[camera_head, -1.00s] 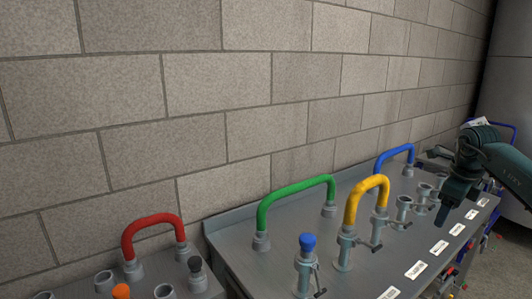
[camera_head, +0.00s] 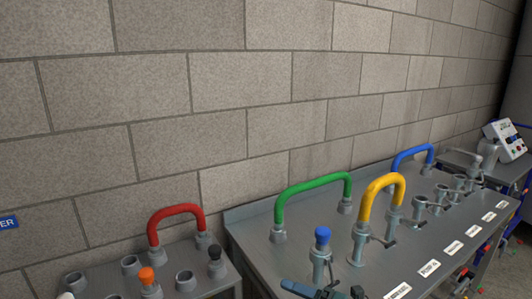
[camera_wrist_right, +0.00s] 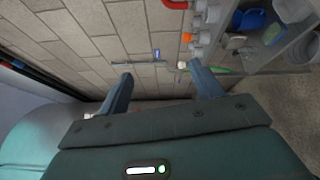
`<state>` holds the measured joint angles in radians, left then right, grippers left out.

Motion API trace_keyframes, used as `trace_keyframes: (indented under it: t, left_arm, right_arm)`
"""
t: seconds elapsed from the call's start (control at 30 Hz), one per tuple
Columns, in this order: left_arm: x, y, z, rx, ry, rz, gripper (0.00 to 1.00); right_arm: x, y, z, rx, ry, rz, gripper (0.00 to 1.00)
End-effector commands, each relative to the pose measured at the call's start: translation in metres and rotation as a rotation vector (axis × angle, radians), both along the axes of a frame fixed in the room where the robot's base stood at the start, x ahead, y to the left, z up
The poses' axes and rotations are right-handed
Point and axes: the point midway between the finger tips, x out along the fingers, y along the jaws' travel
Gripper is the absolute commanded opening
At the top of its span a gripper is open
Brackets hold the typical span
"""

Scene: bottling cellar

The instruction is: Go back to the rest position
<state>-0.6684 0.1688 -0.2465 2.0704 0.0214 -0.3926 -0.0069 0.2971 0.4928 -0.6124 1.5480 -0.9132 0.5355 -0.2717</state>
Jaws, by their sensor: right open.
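My right gripper (camera_wrist_right: 160,69) is open in the right wrist view, its two blue-grey fingers apart with nothing between them. Beyond the fingers is the block wall, with benches and fittings at the upper right. In the head view a small blue-grey and dark piece shows at the bottom edge, in front of the blue-capped fitting; it looks like part of my gripper, but most of it is cut off. My left gripper is not in view.
The bench (camera_head: 340,258) carries a green hose (camera_head: 312,184), a yellow hose (camera_head: 382,180), a blue hose (camera_head: 412,153) and a blue-capped fitting (camera_head: 322,238). A lower bench to its left holds a red hose (camera_head: 176,211). A white device (camera_head: 505,138) stands far right.

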Motion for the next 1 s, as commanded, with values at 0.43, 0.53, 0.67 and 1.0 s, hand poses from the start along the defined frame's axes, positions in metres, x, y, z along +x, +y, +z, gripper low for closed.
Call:
trace_keyframes:
  t: [0.43,0.53,0.67,1.0]
  left_arm:
    - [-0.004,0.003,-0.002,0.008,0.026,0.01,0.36]
    - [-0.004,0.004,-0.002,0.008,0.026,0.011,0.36]
    - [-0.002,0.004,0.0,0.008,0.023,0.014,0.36]
    - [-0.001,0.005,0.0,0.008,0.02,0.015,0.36]
  right_arm:
    - [-0.127,-0.065,-0.101,0.938,1.129,-0.796,0.66]
    - [-0.163,-0.075,-0.123,1.044,1.319,-0.924,0.66]
    - [-0.194,-0.081,-0.137,1.118,1.464,-1.019,0.66]
    - [-0.204,-0.082,-0.142,1.137,1.509,-1.048,0.66]
